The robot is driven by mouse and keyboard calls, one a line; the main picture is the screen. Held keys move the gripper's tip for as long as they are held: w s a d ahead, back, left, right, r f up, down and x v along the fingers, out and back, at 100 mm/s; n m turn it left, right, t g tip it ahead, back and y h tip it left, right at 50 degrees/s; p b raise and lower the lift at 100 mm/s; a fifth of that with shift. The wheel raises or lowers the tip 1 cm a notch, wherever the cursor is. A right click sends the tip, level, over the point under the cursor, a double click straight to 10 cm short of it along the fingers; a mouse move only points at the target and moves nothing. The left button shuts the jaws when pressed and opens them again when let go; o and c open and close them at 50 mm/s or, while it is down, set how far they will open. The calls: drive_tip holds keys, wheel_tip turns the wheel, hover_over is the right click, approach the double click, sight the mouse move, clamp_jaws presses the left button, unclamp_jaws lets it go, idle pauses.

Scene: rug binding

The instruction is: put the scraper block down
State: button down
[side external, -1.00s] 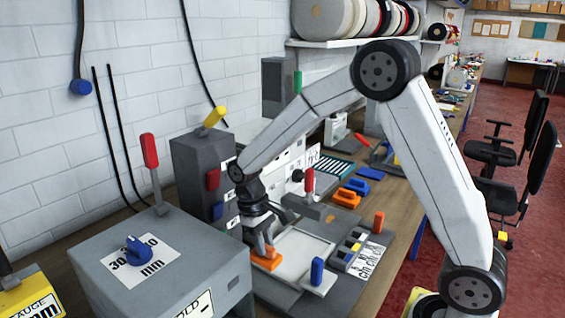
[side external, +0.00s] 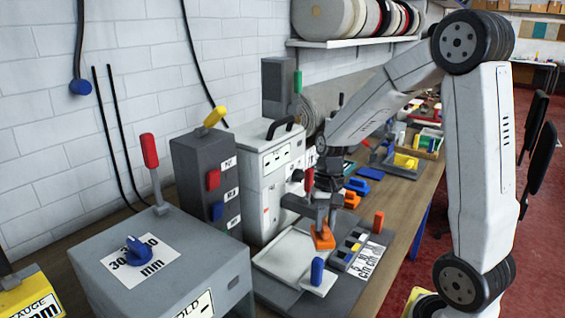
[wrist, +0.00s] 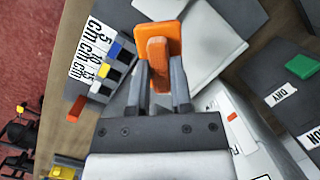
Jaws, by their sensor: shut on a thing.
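The orange scraper block (side external: 322,240), with an upright grip on a flat base, hangs below my gripper (side external: 324,212) at the back right of the pale tray (side external: 290,258). In the wrist view the block (wrist: 160,38) sits at the fingertips, and my gripper (wrist: 160,75) is shut on its grip, one finger on each side. Its base is beyond the fingertips, against the pale plate. I cannot tell whether the base touches anything.
A red-handled lever (side external: 308,182) stands close to my gripper. A blue peg (side external: 317,270), an orange peg (side external: 378,221) and a panel of coloured switches (side external: 351,246) are beside the tray. A white machine (side external: 272,180) stands behind. Blue pieces (side external: 357,185) lie farther back.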

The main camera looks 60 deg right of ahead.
drive_tip(key=shift+s+d+m+t, duration=1.4)
drive_tip(key=shift+s+d+m, duration=0.6)
drive_tip(key=shift+s+m, duration=3)
drive_tip(key=shift+n, duration=0.3)
drive_tip(key=shift+s+f, duration=0.2)
drive_tip(key=shift+f, duration=2.65)
drive_tip(key=shift+w, duration=0.1)
drive_tip(key=w+a, duration=0.4)
drive_tip(key=w, duration=0.6)
drive_tip(key=w+a, duration=0.4)
drive_tip(key=w, duration=0.5)
drive_tip(key=w+a, duration=0.4)
drive_tip(key=w, duration=0.6)
drive_tip(key=shift+s+d+x, duration=0.1)
drive_tip(key=shift+d+x, duration=0.05)
drive_tip(key=shift+x, duration=0.95)
drive_tip(key=shift+s+d+x, duration=0.1)
drive_tip(key=shift+d+x, duration=0.1)
drive_tip(key=shift+x, duration=0.85)
drive_tip(key=shift+s+d+x, duration=0.1)
drive_tip(key=shift+d+x, duration=0.05)
drive_tip(key=shift+x, duration=0.95)
drive_tip(key=shift+f, duration=0.2)
